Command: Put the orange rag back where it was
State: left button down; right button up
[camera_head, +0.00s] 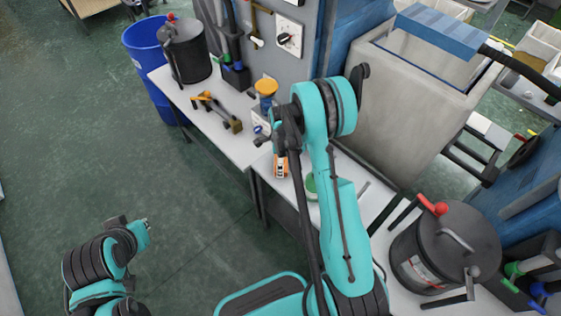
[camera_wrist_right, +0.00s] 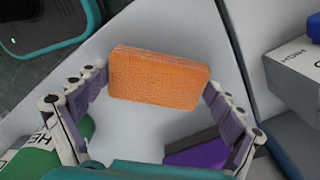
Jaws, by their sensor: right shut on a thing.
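The orange rag (camera_wrist_right: 158,78), a flat block-like piece with a rough surface, is between the fingers of my right gripper (camera_wrist_right: 157,86) in the right wrist view. Both fingers press on its short ends, and it is held slightly tilted. In the head view my right gripper (camera_head: 262,136) is over the white benches near the wall; I cannot make out the rag there for certain. My left gripper (camera_head: 144,228) is at the lower left over the green floor, away from the benches. Its fingers are too small to tell open from shut.
An orange-topped container (camera_head: 265,88), a yellow-and-black tool (camera_head: 213,106) and an orange-and-white item (camera_head: 280,166) stand near my right gripper. A dark pot (camera_head: 185,50) is at the left bench end, another (camera_head: 445,245) at right. A purple item (camera_wrist_right: 197,153) lies below the rag.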

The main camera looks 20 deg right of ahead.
jog(key=shift+f, duration=0.2)
jog(key=o, duration=0.8)
jog(key=shift+c, duration=0.2)
jog(key=shift+r, duration=0.15)
